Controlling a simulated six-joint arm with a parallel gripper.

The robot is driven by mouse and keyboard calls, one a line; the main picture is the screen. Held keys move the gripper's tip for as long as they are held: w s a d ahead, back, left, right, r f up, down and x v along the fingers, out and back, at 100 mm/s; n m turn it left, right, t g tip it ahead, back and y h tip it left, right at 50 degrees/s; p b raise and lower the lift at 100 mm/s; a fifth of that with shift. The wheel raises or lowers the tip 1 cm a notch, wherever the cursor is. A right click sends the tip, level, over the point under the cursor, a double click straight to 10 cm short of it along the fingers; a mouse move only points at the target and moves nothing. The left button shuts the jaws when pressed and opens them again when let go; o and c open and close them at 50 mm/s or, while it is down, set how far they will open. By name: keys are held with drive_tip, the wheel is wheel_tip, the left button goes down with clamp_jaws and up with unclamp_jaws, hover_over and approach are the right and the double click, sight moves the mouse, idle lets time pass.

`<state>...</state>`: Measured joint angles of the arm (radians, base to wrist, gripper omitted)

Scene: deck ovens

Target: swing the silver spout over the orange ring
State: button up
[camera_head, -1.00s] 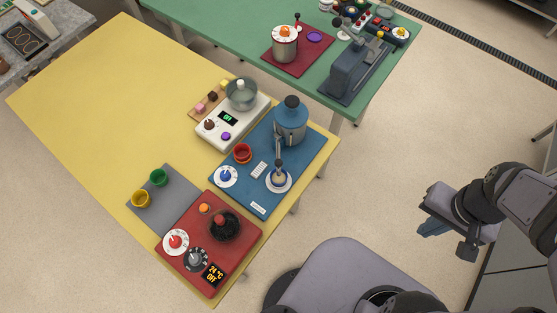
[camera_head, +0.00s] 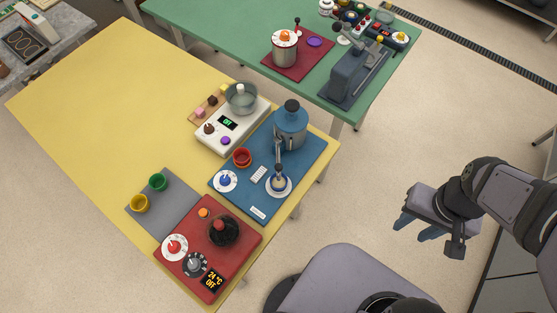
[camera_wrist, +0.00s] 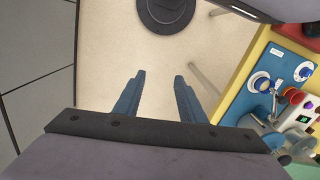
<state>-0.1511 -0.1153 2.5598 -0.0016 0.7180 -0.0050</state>
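A grey machine with a blue lid (camera_head: 291,122) stands on the blue board (camera_head: 235,198). A slim silver spout (camera_head: 278,150) reaches from it toward the front of the board. Its end appears over or close to a white saucer (camera_head: 286,190) with a small blue-rimmed part on it. My gripper (camera_head: 420,229) is off to the right of the tables, well apart from the spout. In the wrist view my gripper (camera_wrist: 158,92) has its two blue fingers apart with nothing between them.
On the blue board are a red cup (camera_head: 242,157) and a blue dial (camera_head: 225,181). The red unit (camera_head: 233,255) is in front, the white scale-like unit (camera_head: 232,124) behind. Floor lies clear between my gripper and the yellow table (camera_head: 100,100).

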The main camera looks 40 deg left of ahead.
drive_tip(key=s+a+f+n+g+b, duration=0.1)
drive_tip(key=s+a+f+n+b, duration=0.15)
drive_tip(key=a+f+n, duration=0.35)
wheel_tip(320, 180, up, 4)
drive_tip(key=n+t+b, duration=0.1)
drive_tip(key=n+b, duration=0.1)
drive_tip(key=n, duration=0.5)
hover_over(279, 167)
drive_tip(key=a, duration=0.1)
drive_tip(key=shift+w+a+y, duration=0.1)
drive_tip(key=shift+w+y, duration=0.2)
drive_tip(key=shift+r+n, duration=0.35)
drive_tip(key=shift+n, duration=0.05)
drive_tip(key=shift+s+d+f+n, duration=0.1)
drive_tip(key=shift+s+d+n, duration=0.2)
drive_tip(key=shift+d+n, duration=0.2)
drive_tip(key=shift+f+p, duration=1.35)
drive_tip(key=shift+f, duration=2.3)
